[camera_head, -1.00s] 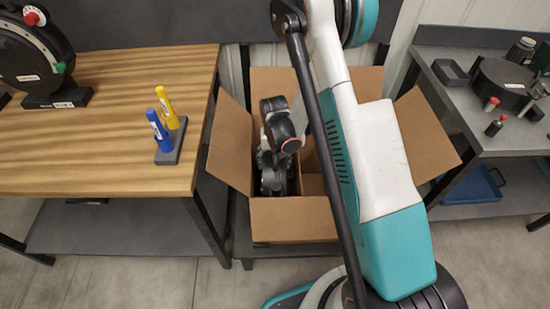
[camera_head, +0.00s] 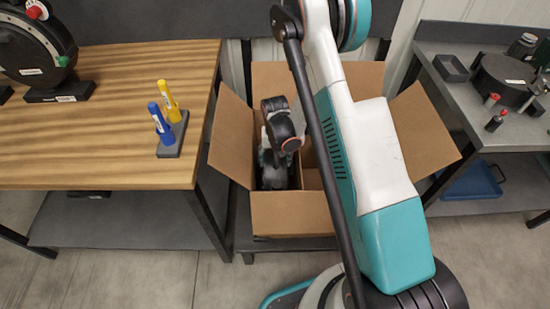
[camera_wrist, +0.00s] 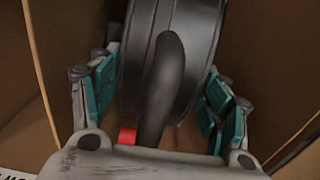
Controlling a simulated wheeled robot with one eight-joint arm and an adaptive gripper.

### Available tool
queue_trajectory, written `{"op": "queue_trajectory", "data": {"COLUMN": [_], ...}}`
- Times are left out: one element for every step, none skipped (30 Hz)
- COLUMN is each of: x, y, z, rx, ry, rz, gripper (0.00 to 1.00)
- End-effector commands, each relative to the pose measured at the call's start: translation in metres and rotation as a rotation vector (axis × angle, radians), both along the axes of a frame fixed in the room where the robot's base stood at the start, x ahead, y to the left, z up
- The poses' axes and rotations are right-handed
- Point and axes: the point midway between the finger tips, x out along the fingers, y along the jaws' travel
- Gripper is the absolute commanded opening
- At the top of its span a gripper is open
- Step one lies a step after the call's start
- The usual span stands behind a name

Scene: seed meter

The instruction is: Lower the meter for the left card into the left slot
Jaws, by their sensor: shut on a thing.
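The meter (camera_wrist: 200,35) is a dark ribbed drum with a black handle and a small red part, seen close in the wrist view. My gripper (camera_wrist: 162,88) is shut on it, teal-padded fingers on either side. In the head view my gripper (camera_head: 276,170) is down inside the left slot of the open cardboard box (camera_head: 290,215), and my wrist covers most of the meter. Brown walls stand on both sides of the meter in the wrist view. Whether it touches the slot floor is hidden. Part of a lettered white label (camera_wrist: 14,176) shows at the lower left.
The box's right slot (camera_head: 313,179) looks empty where visible. Its flaps are spread open. A wooden table (camera_head: 90,150) at left holds another dark round meter (camera_head: 30,50) and a blue and a yellow marker. A grey bench (camera_head: 460,110) with several tools stands at right.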

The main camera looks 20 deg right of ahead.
Motion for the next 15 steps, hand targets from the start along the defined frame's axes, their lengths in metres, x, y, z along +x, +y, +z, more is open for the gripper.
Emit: {"op": "queue_trajectory", "data": {"x": [-0.0001,-0.0001,-0.0001,-0.0001,-0.0001,-0.0001,-0.0001,-0.0001,-0.0002,-0.0002,-0.0002,-0.0002,-0.0002,-0.0002,-0.0001], "y": [0.0,0.0,0.0,0.0,0.0,0.0,0.0,0.0,0.0001,0.0001,0.0001,0.0001,0.0001,0.0001,0.0], "z": [-0.0001,-0.0005,-0.0011,-0.0015,-0.002,-0.0025,-0.003,-0.0034,-0.004,-0.0044,-0.0049,-0.0055,-0.006,-0.0064,-0.0071], "rx": [0.0,0.0,0.0,0.0,0.0,0.0,0.0,0.0,0.0,0.0,0.0,0.0,0.0,0.0,0.0], "ry": [0.0,0.0,0.0,0.0,0.0,0.0,0.0,0.0,0.0,0.0,0.0,0.0,0.0,0.0,0.0], "rz": [0.0,0.0,0.0,0.0,0.0,0.0,0.0,0.0,0.0,0.0,0.0,0.0,0.0,0.0,0.0], "gripper": [0.03,0.03,0.03,0.03,0.03,0.03,0.03,0.03,0.03,0.03,0.03,0.03,0.03,0.03,0.03]}}
